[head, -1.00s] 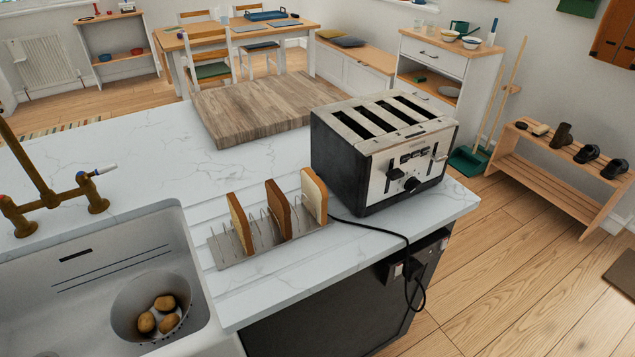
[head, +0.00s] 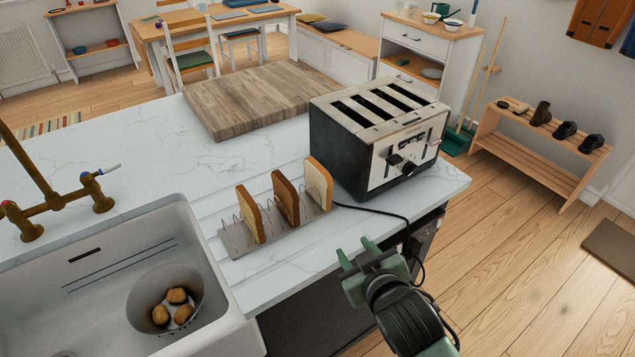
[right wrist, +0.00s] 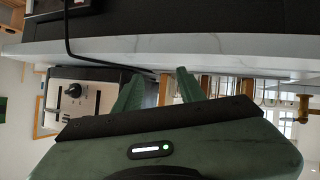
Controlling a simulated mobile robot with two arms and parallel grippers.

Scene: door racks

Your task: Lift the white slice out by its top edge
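A metal toast rack (head: 236,243) on the white worktop holds three upright slices. The palest, the white slice (head: 319,184), stands at the right end nearest the toaster. A brown slice (head: 286,199) is in the middle and a tan slice (head: 249,214) at the left end. My right gripper (head: 357,251) is open and empty, in front of the worktop's edge and apart from the rack. In the right wrist view, which is upside down, its green fingers (right wrist: 160,76) stand apart with slice edges beyond them. My left gripper is not in view.
A black and steel toaster (head: 376,135) stands close right of the rack, its cable (head: 378,212) running over the worktop edge. A wooden board (head: 258,98) lies behind. The sink (head: 95,290), with potatoes in a bowl, is at the left.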

